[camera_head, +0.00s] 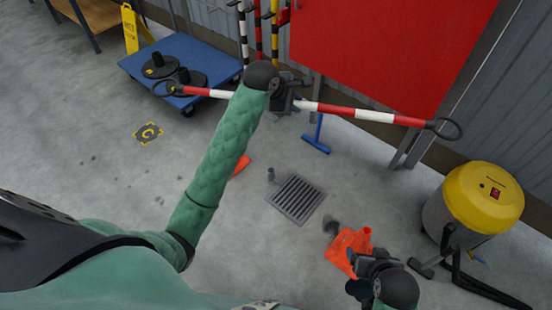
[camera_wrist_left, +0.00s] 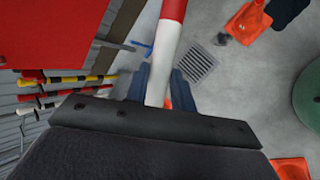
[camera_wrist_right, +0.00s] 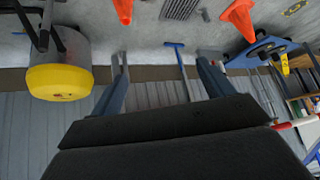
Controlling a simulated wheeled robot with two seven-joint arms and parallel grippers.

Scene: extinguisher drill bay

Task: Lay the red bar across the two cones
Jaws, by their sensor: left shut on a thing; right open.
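The red bar (camera_head: 340,108) has red and white bands and a black loop at each end. My left gripper (camera_head: 287,97) is shut on it near its middle and holds it up. In the left wrist view, the bar (camera_wrist_left: 169,40) passes between the fingers (camera_wrist_left: 162,88). One orange cone (camera_head: 350,246) stands at the lower right, partly hidden by my right gripper (camera_head: 362,262). The other cone (camera_head: 242,164) is mostly hidden behind my left arm. Both cones (camera_wrist_right: 123,8) (camera_wrist_right: 238,18) show in the right wrist view, where my right gripper (camera_wrist_right: 162,75) is open and empty.
A floor drain (camera_head: 295,199) lies between the cones. A yellow-topped vacuum (camera_head: 483,197) stands at the right. A blue platform (camera_head: 200,62) with black bases is at the upper left.

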